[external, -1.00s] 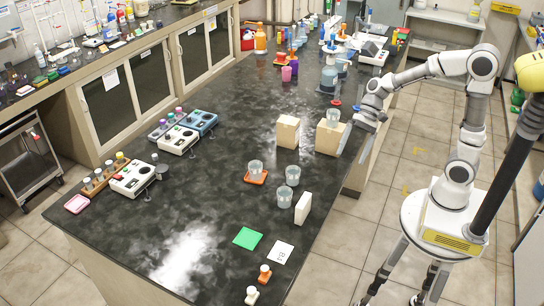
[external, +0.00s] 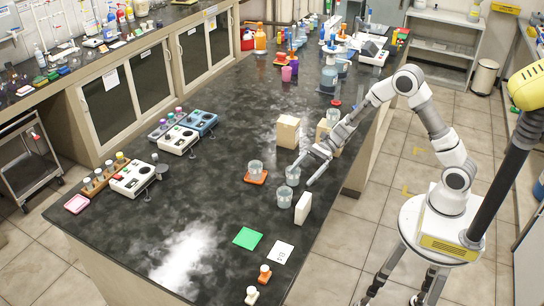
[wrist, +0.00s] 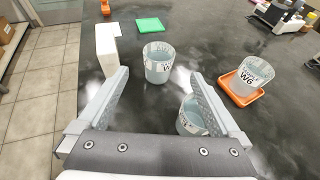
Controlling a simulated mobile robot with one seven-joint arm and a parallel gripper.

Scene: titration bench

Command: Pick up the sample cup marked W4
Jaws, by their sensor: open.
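My gripper (external: 300,177) is open and empty, reaching down over the bench; its two fingers also show in the wrist view (wrist: 160,75). A clear cup (wrist: 191,117) sits close to the right finger, which partly hides it; it is the cup (external: 292,175) by the fingertips in the external view. Another clear cup (wrist: 158,66) stands ahead, beyond the fingertips, beside a white block (wrist: 106,48). Both labels are only partly visible, so I cannot tell which is W4. A third cup (wrist: 247,79), marked W6, stands on an orange tray (wrist: 230,94).
A green square (wrist: 150,25) lies beyond the cups. Two beige blocks (external: 288,131) stand behind my gripper, with another cup (external: 333,116) near the right one. Devices (external: 132,178) line the left of the bench. The dark bench middle (external: 190,225) is clear.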

